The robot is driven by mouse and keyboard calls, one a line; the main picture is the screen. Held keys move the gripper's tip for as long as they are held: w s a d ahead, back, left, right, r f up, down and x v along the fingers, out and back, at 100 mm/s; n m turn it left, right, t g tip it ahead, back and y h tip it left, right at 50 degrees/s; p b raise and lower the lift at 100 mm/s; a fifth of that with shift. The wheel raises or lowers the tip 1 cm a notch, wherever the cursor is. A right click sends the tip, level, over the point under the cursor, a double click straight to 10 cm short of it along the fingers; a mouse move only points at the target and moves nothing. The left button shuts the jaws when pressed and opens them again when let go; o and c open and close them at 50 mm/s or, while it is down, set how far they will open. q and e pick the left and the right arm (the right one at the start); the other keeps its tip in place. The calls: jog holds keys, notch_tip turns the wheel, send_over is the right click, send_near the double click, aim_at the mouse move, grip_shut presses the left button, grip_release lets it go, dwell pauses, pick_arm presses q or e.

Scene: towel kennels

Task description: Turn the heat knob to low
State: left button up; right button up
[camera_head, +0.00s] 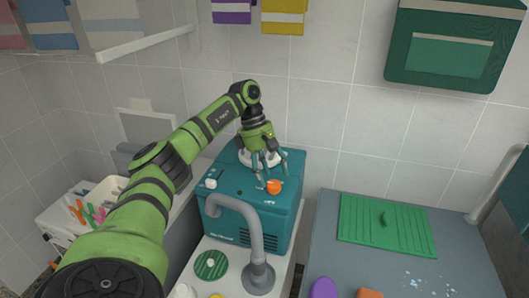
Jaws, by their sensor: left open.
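A teal box-shaped machine (226,205) with a vented front stands at the middle, and a grey bent tube rises in front of it. An orange knob (274,187) sits on its top near the front right, and a small white knob (211,184) sits at the front left. Which one is the heat knob, and any setting marks, I cannot read. My left gripper (267,176) is open and points down over the machine's top, its fingertips just behind the orange knob. Whether they touch it I cannot tell. My right gripper is not in view.
The grey tube (256,235) stands close in front of the machine. A green striped disc (211,265) lies beside its base. A green ribbed mat (385,225) lies on the grey table at right. A white bin with colourful items (90,210) stands at left. Towels hang at the back.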

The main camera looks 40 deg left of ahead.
pick_arm(q)
jog(key=v, duration=0.9)
jog(key=shift+s+d, duration=0.15)
